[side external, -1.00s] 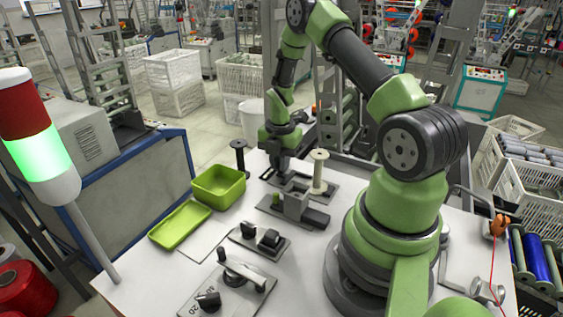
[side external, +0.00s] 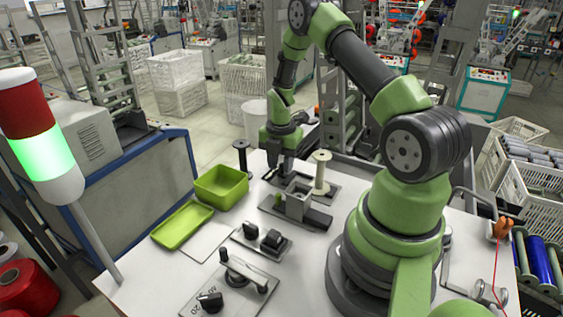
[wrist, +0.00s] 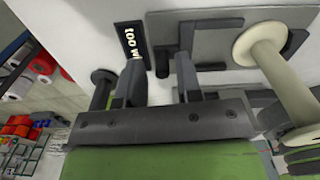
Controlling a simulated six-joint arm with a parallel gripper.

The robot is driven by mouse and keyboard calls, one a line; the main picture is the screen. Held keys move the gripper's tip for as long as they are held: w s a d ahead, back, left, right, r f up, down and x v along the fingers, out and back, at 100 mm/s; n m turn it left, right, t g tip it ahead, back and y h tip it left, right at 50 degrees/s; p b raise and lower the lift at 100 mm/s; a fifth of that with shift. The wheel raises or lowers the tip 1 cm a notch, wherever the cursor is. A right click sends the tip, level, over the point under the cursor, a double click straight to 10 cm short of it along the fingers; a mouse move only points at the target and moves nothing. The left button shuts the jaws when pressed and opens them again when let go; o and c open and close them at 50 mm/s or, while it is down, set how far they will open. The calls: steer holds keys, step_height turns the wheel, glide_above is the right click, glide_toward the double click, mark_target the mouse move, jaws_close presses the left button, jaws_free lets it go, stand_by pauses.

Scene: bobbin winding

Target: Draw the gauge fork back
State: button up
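My gripper (side external: 283,176) points down at the far side of the white table, beside the cream bobbin (side external: 321,173). In the wrist view its two grey fingers (wrist: 160,76) stand apart, so it is open. A dark upright bar (wrist: 161,60) shows between the fingers; I cannot tell whether they touch it. Dark angled pieces, which look like the gauge fork (wrist: 210,66), lie by the right finger on a grey plate (wrist: 222,38). Part of them is hidden behind the finger and jaw. In the side view my gripper hides most of this spot.
The cream bobbin (wrist: 262,55) stands close on the right. A grey block fixture (side external: 298,205) stands nearer the camera. A black spool (side external: 241,157), green bin (side external: 221,187) and green tray (side external: 183,226) are left. A knob plate (side external: 262,243) and a dial plate (side external: 230,290) lie in front.

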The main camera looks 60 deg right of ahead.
steer(key=shift+r, duration=3.5)
steer(key=shift+a+r, duration=0.15)
steer(key=shift+r, duration=0.15)
steer(key=s+a+r+m+t, duration=0.2)
steer(key=a+r+m+t, duration=0.2)
steer(key=a+r+m, duration=1)
steer(key=s+a+r+m+t+y, duration=0.1)
steer(key=s+a+r+m, duration=0.2)
steer(key=s+a+m, duration=0.1)
steer(key=s+a+r+m+t+y, duration=0.1)
steer(key=s+a+r+m+t, duration=0.1)
steer(key=s+a+r+m, duration=0.2)
steer(key=s, duration=0.3)
steer(key=shift+s+a+r, duration=0.15)
